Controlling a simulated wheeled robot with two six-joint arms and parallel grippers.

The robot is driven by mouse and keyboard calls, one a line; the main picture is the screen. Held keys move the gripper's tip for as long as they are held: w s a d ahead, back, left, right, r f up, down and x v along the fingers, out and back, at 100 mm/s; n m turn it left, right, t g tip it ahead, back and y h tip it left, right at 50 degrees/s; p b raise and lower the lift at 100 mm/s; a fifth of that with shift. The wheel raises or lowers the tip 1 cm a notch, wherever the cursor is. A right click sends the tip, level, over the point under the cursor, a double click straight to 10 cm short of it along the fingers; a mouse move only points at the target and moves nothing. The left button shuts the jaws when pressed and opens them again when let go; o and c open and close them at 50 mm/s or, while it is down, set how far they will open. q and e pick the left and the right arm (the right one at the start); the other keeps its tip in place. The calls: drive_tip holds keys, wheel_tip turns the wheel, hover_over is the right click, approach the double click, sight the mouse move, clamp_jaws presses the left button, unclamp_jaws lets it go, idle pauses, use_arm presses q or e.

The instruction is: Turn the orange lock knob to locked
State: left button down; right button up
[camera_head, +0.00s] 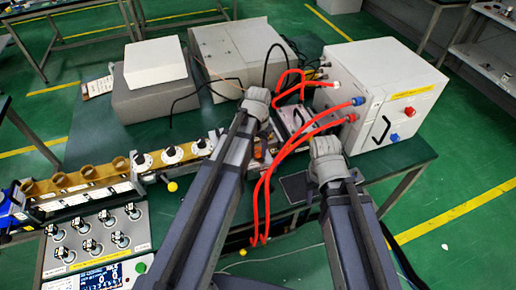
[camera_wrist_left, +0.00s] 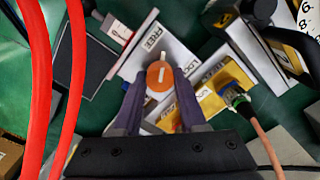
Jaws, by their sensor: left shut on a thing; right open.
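The orange lock knob (camera_wrist_left: 161,76) shows in the left wrist view on a white plate. My left gripper (camera_wrist_left: 160,84) is shut on the knob, with a dark finger on each side. In the head view my left wrist (camera_head: 257,103) is over the middle of the table and hides its fingertips. My right gripper (camera_head: 327,150) is open, in front of the white box; its fingertips are hard to see.
Red hoses (camera_head: 268,190) loop from the white box (camera_head: 385,90) between my arms and pass close on the left in the wrist view. A meter panel (camera_head: 95,245) and a row of dials stand at left. Grey boxes (camera_head: 240,55) stand at the back.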

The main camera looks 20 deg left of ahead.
use_arm(q)
drive_tip(key=shift+m, duration=0.3)
drive_tip(key=m, duration=0.5)
drive_tip(key=shift+m, duration=0.3)
drive_tip(key=m, duration=0.5)
drive_tip(key=shift+m, duration=0.3)
drive_tip(key=shift+c, duration=2.3)
unclamp_jaws()
drive_tip(key=shift+r, duration=0.15)
